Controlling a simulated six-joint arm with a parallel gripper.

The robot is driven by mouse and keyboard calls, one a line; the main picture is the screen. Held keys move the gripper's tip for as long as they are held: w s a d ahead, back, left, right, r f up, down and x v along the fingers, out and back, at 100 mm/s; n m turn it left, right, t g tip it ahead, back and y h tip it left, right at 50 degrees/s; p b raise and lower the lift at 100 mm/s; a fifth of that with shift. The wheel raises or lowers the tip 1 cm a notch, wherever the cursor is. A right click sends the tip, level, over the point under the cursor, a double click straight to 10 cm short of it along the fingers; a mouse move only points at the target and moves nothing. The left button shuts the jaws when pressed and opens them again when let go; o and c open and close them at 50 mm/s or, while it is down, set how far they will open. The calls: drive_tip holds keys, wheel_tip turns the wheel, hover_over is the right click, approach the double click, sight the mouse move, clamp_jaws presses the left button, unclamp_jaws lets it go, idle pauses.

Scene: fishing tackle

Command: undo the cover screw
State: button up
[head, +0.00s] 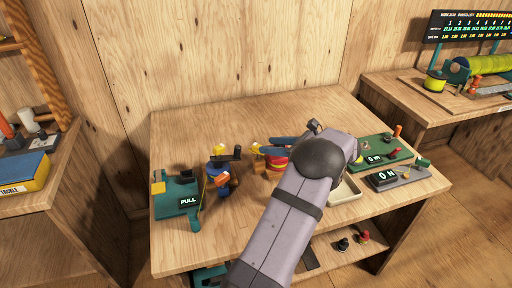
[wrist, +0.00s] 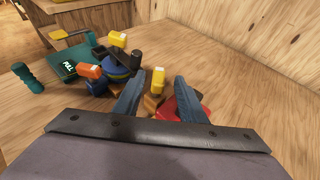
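My gripper (wrist: 160,76) has its two blue fingers apart and nothing held between them. In the head view my gripper (head: 284,142) hangs above the middle of the bench, partly hidden by my arm. A red piece with yellow parts (head: 276,163) lies below the fingers; the red part also shows in the wrist view (wrist: 186,105), partly covered by the right finger. A blue, yellow and black reel-like assembly (head: 220,160) with orange knobs (head: 222,180) stands to the left. I cannot make out which part is the cover screw.
A teal PULL stand (head: 177,198) is at the bench's left. A pale tray (head: 345,190), a green board (head: 385,155) and a grey gauge plate (head: 402,178) are at the right. The bench's back (head: 270,108) is bare. Two small knobs sit on the lower shelf.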

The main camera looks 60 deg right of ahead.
sight(257, 145)
drive_tip(key=shift+p+x, duration=0.8)
drive_tip(key=shift+x, duration=2.85)
drive_tip(key=shift+a, duration=0.1)
clamp_jaws()
